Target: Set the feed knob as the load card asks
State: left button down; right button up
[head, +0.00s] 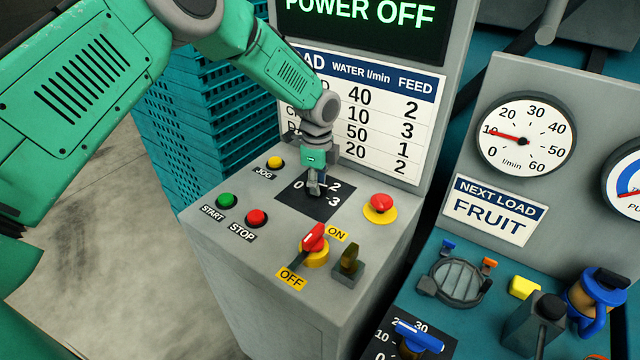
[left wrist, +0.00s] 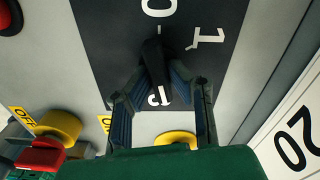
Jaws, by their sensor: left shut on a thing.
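My left gripper (head: 315,188) comes down on the feed knob in the black 0–3 dial plate (head: 334,206). In the left wrist view its two fingers are closed around the dark knob (left wrist: 154,62), beside the 0 and 1 marks. The gripper hides part of the dial, and I cannot tell surely which number the knob points at. The load card (head: 494,212) reads NEXT LOAD FRUIT. The table (head: 366,105) lists water and feed values; my arm hides most of its load names. Its feed column reads 2, 3, 1, 2. My right gripper is out of view.
The screen (head: 360,18) reads POWER OFF. A red-handled switch (head: 314,240) sits between ON and OFF labels. A red mushroom button (head: 381,203), green START (head: 227,200), red STOP (head: 257,217) and yellow JOG (head: 275,162) buttons surround the dial. Teal crates (head: 190,150) stand behind.

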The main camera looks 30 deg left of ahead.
pick_arm(q)
jog(key=shift+a+m, duration=0.3)
jog(key=shift+m, duration=0.9)
jog(key=shift+w+r, duration=0.1)
jog(key=shift+r, duration=0.05)
jog(key=c, duration=1.5)
grip_release()
jog(key=shift+a, duration=0.1)
jog(key=shift+c, duration=0.2)
jog(key=shift+a, duration=0.15)
notch_tip(320, 180, up, 12)
jog(key=shift+a+f, duration=0.25)
jog(key=shift+d, duration=0.25)
